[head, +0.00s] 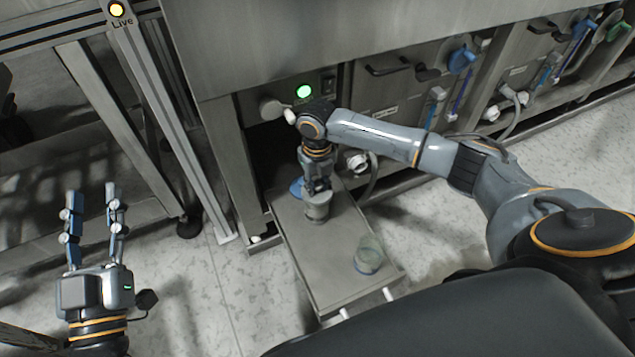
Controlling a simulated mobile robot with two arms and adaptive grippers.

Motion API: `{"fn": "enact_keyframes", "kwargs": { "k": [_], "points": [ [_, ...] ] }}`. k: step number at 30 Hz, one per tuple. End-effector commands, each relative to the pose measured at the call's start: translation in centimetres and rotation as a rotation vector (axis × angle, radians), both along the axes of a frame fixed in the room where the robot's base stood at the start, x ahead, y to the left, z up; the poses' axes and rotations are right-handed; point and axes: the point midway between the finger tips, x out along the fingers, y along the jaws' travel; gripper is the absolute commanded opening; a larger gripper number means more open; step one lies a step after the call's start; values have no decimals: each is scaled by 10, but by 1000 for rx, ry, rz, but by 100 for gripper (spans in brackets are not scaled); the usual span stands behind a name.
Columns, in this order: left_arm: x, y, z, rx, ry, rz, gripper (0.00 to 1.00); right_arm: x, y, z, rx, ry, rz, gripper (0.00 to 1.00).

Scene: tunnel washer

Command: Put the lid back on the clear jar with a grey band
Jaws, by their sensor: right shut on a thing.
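My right gripper (317,187) points down over the small metal table and is shut at the top of a grey cylindrical container (318,210). Its fingers hide the container's upper part, so I cannot tell whether they grip the container itself or a lid on it. A blue round piece (297,187) shows just left of the gripper, partly hidden. A clear, open-topped jar (369,256) with a greenish-blue tint stands upright nearer the table's front edge, apart from the gripper. No grey band can be made out on it. My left gripper (92,197) is open and empty, away from the table.
The small metal table (325,265) stands before the washer's steel cabinet (260,60), with bare surface between container and jar. A valve (357,160) and hose are close behind the table. A steel frame post (185,130) stands between my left gripper and the table.

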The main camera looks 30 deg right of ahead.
Motion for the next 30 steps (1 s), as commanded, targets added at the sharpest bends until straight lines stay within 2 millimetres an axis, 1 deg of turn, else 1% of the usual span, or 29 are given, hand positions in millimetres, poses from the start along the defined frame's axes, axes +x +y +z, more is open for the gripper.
{"fn": "enact_keyframes", "kwargs": {
  "k": [11,18,30],
  "points": [
    [2,0,-6,11,38,2,40,0,0,0,0,0,0,0],
    [2,2,-15,19,76,5,40,0,0,0,0,0,0,0],
    [3,2,-21,29,114,7,40,0,0,0,0,0,0,0]
  ]
}}
